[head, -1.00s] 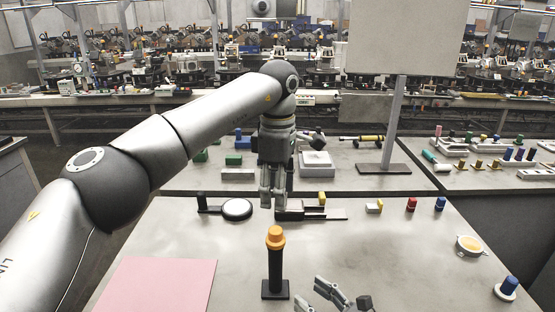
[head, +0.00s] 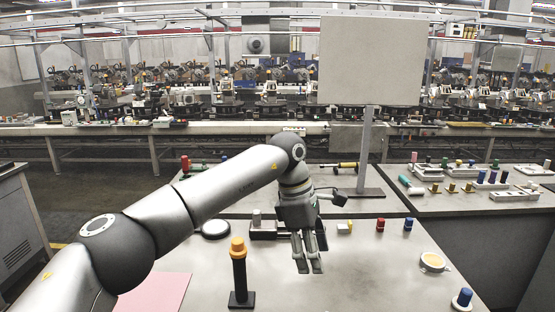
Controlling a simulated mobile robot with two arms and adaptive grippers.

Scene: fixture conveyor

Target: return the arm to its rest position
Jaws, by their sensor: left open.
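My left arm comes in from the left. Its gripper (head: 308,268) hangs pointing down above the middle of the grey table (head: 370,275). The jaws are open with nothing visible between them. A black post with an orange cap (head: 238,268) stands upright to the left of the gripper, apart from it. A dark fixture (head: 263,229) is partly hidden behind the gripper. My right gripper does not show in this view.
A pink mat (head: 155,293) lies at the front left. A round black disc (head: 215,229) sits behind the post. Red (head: 380,225) and blue (head: 408,224) pegs and a cup (head: 432,262) stand to the right. A grey panel (head: 370,60) stands behind. Table between gripper and cup is clear.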

